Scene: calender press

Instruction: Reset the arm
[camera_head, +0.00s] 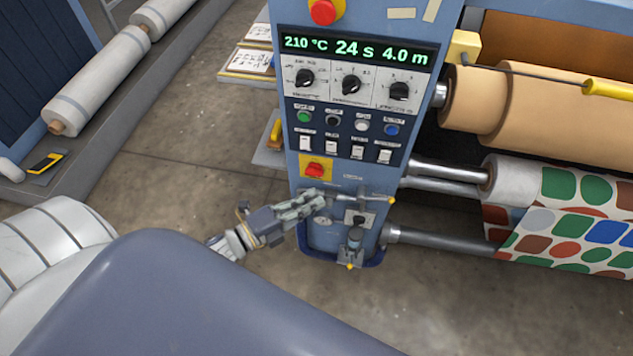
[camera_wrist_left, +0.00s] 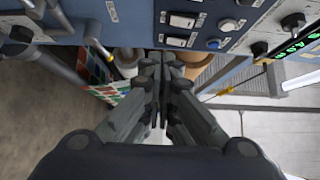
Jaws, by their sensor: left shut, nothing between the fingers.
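My left gripper (camera_head: 312,200) is in front of the lower part of the blue control panel (camera_head: 295,100), just below the red button on its yellow plate (camera_head: 315,168). In the left wrist view my left gripper (camera_wrist_left: 161,75) has its fingers together, with nothing between them. The panel's row of switches (camera_wrist_left: 178,30) shows close to the fingers there. Whether the fingertips touch the panel is hard to tell. My right gripper does not show.
Brown rolls (camera_head: 540,110) and a patterned fabric roll (camera_head: 570,215) are at the right. Bare floor (camera_head: 190,130) lies at the left.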

